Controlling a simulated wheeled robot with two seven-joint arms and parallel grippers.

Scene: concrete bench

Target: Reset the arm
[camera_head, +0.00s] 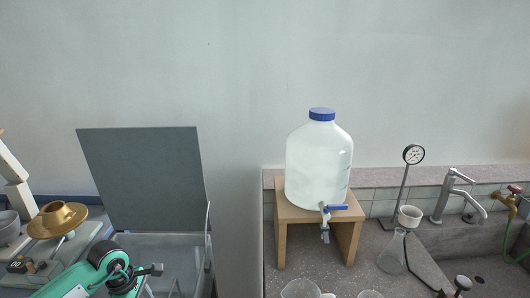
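A teal and white arm with black joints, which I take as my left arm, comes in at the bottom left. Its dark end (148,271), likely my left gripper, points right in front of a clear-walled box. Whether its fingers are open or shut does not show, and I see nothing clearly held in it. My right gripper is out of view.
The box's grey lid (145,178) stands upright. A large water bottle (318,165) with a blue tap sits on a wooden stand (281,240). Glassware, including a flask (392,257), a gauge (413,155) and a faucet (455,195) are right. A brass dish (57,218) is left.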

